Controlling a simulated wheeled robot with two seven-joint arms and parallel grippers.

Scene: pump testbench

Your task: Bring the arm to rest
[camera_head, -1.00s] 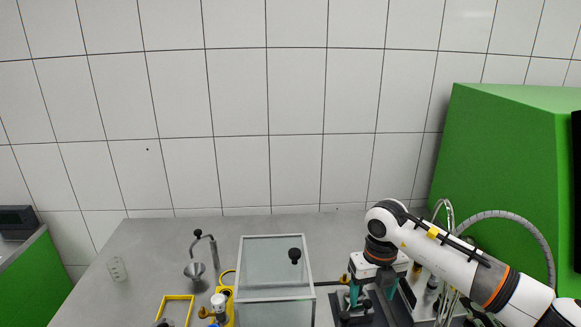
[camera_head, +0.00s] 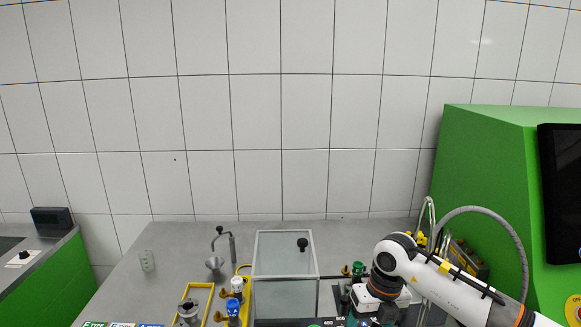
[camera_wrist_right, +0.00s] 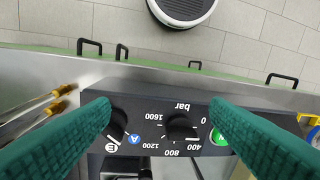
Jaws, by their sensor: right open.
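My right arm (camera_head: 450,285), white with an orange ring, comes in from the lower right in the head view. Its wrist bends down over the bench front, and the fingertips are mostly cut off by the bottom edge. In the right wrist view my right gripper (camera_wrist_right: 160,106) shows two green ribbed fingers spread wide apart with nothing between them. Beyond the fingers is a dark control panel (camera_wrist_right: 165,150) with a pressure dial (camera_wrist_right: 180,126) marked in bar and a second knob (camera_wrist_right: 117,122). My left gripper is not in view.
A glass-sided box (camera_head: 285,262) stands on the grey bench (camera_head: 175,262) left of my arm. A green cabinet (camera_head: 490,160) with a dark screen (camera_head: 562,190) and a hose (camera_head: 515,240) is at the right. Yellow frames and valves (camera_head: 236,285) stand left of the box.

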